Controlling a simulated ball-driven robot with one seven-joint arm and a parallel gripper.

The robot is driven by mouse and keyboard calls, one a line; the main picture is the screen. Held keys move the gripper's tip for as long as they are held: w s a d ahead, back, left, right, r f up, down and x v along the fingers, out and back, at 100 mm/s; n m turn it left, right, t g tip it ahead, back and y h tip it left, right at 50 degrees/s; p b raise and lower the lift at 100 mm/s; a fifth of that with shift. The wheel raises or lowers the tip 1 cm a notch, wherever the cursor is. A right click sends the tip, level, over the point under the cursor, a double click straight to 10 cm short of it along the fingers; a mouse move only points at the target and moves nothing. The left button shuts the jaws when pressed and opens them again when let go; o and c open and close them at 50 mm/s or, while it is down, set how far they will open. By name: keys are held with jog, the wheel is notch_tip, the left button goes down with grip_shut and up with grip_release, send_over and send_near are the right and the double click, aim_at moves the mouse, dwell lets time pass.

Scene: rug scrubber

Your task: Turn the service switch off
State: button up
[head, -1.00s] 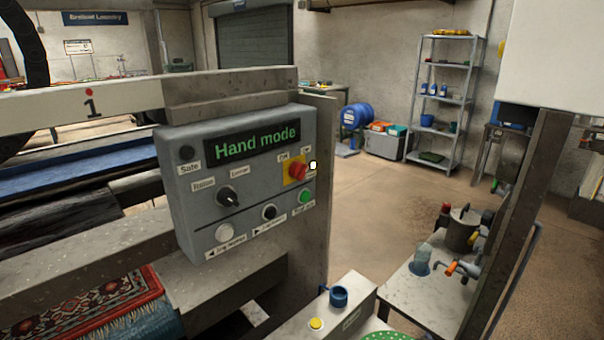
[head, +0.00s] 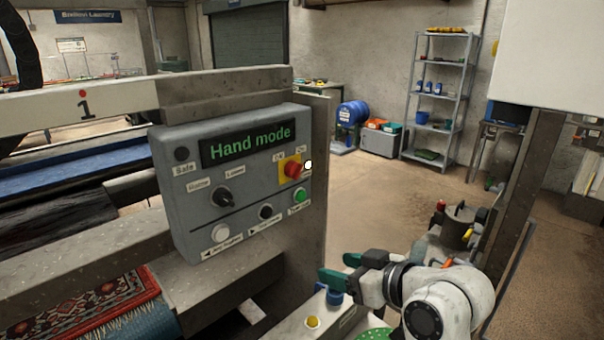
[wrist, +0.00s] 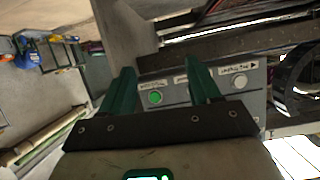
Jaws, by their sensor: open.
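The grey control box (head: 183,222) is fixed to the machine frame, with a display reading "Hand mode" (head: 249,146). A red switch on a yellow plate (head: 292,169), with small Off and On labels above it, sits at the box's right side. I take it as the service switch; its exact setting is too small to tell. A small white round spot (head: 308,165) shows beside it. My gripper (head: 341,268), with green fingers, is open and empty, below and right of the box, apart from the switch. In the wrist view, the fingers (wrist: 161,84) frame the green button (wrist: 155,98); no red switch shows there.
The box also has a black rotary knob (head: 222,197), a white button (head: 220,233), a black button (head: 266,212) and a green button (head: 300,195). A blue fitting (head: 333,294) and yellow button (head: 313,321) are close to my gripper.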

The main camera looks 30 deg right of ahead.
aim_at(300, 174)
jog(key=w+d+r+n+t+y, duration=0.1)
jog(key=w+r+t, duration=0.1)
jog(key=r, duration=0.5)
jog(key=w+d+r+t, duration=0.1)
jog(key=r+t, duration=0.1)
jog(key=r, duration=0.5)
jog(key=x, duration=0.3)
jog(key=p+x, duration=0.1)
jog(key=x, duration=0.3)
jog(key=p+x, duration=0.1)
jog(key=x, duration=0.3)
jog(key=shift+a+r, duration=0.25)
jog(key=shift+s, duration=0.1)
jog(key=shift+c, duration=0.2)
jog(key=c, duration=1)
